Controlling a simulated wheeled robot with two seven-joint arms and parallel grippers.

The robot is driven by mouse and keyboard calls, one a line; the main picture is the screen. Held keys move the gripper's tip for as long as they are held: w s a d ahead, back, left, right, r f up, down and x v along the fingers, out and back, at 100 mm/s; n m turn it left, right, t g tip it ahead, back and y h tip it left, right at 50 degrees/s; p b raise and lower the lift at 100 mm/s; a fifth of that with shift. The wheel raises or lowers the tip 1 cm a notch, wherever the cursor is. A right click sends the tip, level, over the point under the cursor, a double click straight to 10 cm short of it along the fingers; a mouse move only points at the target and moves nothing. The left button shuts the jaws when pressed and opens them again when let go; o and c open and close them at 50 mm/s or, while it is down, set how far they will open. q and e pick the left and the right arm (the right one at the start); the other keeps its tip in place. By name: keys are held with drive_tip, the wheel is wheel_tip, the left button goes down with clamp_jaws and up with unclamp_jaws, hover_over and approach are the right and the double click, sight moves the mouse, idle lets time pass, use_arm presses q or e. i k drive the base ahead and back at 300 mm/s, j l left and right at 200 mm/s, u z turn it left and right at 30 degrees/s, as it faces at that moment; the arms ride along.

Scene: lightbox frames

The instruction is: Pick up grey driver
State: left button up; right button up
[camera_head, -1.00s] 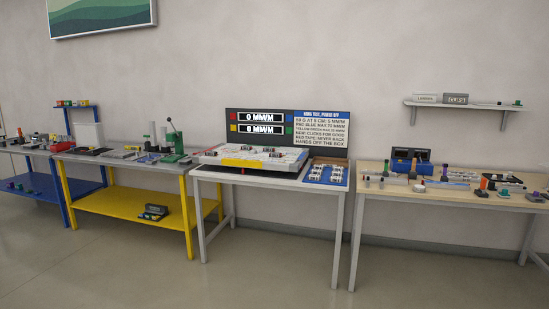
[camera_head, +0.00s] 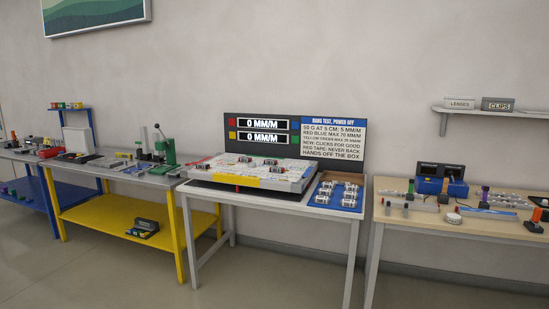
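I cannot make out a grey driver for certain at this distance. Several small light-grey modules lie in the blue-lined tray (camera_head: 338,193) on the right of the white table (camera_head: 229,197). More small modules lie on the white-topped box (camera_head: 255,173) with a yellow and red front edge, left of the tray. Small tools and parts also lie on the grey top of the yellow-framed bench (camera_head: 112,173), too small to name. Neither of my grippers is in view.
A black display board (camera_head: 263,136) stands behind the white table. The wooden-topped table (camera_head: 392,222) on the right holds a blue device (camera_head: 441,185) and optical parts. A blue-framed bench (camera_head: 50,195) stands far left. The floor (camera_head: 100,275) in front is clear.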

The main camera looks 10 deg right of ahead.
sight(269, 161)
drive_tip(key=i+l, duration=0.75)
drive_tip(key=i, duration=0.2)
drive_tip(key=i+l+u, duration=0.1)
drive_tip(key=i+l, duration=0.6)
drive_tip(key=i, duration=0.25)
drive_tip(key=i+j, duration=0.4)
drive_tip(key=i, duration=0.2)
drive_tip(key=i+j, duration=0.4)
drive_tip(key=i, duration=0.2)
drive_tip(key=i+j, duration=0.85)
drive_tip(key=i, duration=0.3)
